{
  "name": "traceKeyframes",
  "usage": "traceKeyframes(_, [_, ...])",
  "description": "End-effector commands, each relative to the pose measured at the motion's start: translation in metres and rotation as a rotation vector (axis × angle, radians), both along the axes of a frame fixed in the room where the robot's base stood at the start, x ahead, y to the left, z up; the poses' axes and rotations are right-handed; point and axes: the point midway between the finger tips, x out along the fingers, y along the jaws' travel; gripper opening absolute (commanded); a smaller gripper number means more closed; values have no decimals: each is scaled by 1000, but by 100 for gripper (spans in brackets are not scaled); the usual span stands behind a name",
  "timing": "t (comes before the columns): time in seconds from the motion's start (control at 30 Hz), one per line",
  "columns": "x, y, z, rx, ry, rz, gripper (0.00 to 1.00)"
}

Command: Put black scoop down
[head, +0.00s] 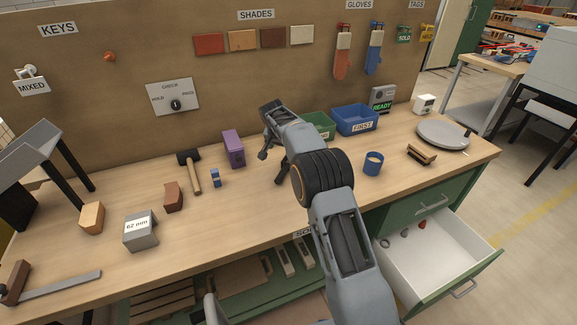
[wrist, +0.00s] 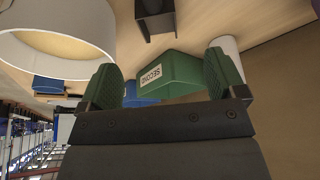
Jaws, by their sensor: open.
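No black scoop can be made out for certain in either view. In the wrist view a dark, hollow-looking block (wrist: 155,18) lies on the wood at the top; I cannot tell whether it is the scoop. My gripper (head: 272,160) is over the back middle of the bench, left of the green bin (head: 319,127). In the wrist view my gripper (wrist: 165,80) has its green pads wide apart, with nothing held between them. The green bin marked SECOND (wrist: 170,76) shows beyond the pads. My arm hides part of the bench and bin.
A blue bin marked FIRST (head: 355,120) stands right of the green one. An open drawer (head: 440,262) juts out at front right. The bench's front middle is clear.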

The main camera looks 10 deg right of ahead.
Motion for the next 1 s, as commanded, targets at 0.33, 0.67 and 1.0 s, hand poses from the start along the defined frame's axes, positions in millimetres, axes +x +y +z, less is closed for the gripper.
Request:
traceKeyframes(0.33, [17, -12, -49, 1, 1, -1, 89])
traceKeyframes(0.67, [23, -19, -70, 0, 2, 0, 89])
traceKeyframes(1.0, [34, -29, -104, 1, 1, 0, 89])
